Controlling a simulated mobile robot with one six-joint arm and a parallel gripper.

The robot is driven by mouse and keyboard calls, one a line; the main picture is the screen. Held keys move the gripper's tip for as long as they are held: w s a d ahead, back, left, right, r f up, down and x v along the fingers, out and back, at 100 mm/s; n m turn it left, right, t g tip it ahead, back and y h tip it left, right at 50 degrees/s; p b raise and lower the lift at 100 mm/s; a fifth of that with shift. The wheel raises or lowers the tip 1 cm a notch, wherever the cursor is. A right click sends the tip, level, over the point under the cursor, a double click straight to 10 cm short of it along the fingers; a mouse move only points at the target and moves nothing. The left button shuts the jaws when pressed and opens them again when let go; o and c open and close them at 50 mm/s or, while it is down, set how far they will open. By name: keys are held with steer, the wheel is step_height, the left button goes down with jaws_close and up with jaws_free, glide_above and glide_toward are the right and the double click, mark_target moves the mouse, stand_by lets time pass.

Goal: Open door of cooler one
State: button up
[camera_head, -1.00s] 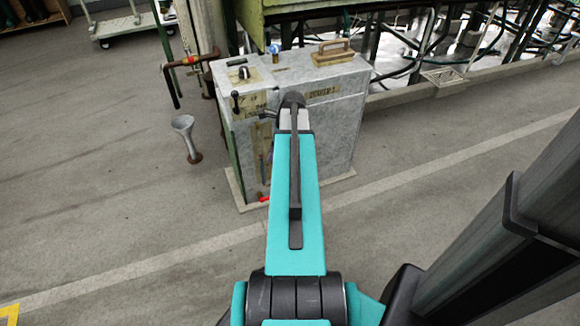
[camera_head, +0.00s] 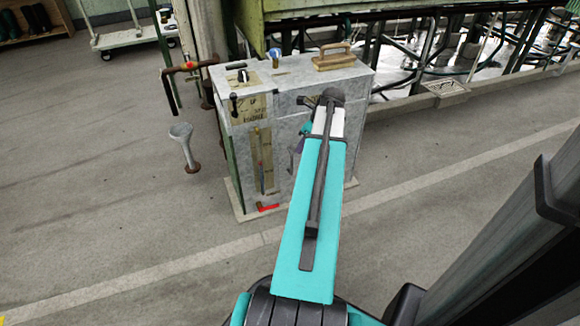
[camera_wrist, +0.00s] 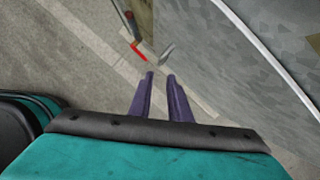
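Cooler one is taken to be the grey metal box (camera_head: 345,85) standing on the floor ahead of me; my arm covers part of its front. Its grey front panel (camera_wrist: 235,70) fills the right of the wrist view. The door's outline is not clear, and it looks closed. A small grey piece (camera_wrist: 167,51), possibly a handle, stands out just beyond my fingertips. My gripper (camera_wrist: 160,75) has two purple fingers with a narrow gap and nothing between them. In the head view my gripper (camera_head: 298,148) is partly hidden beside the front, and I cannot tell whether it touches.
A red lever (camera_head: 268,207) sits low at the front; it also shows in the wrist view (camera_wrist: 139,49). A wooden-handled block (camera_head: 334,58) lies on top. The near floor is open.

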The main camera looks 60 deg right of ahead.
steer(key=b, duration=0.6)
glide_toward(291, 173)
steer(key=w+f, duration=0.2)
steer(key=f, duration=0.1)
steer(key=w+f, duration=0.1)
steer(key=w, duration=0.1)
steer(key=shift+d+f, duration=0.3)
steer(key=shift+d, duration=0.1)
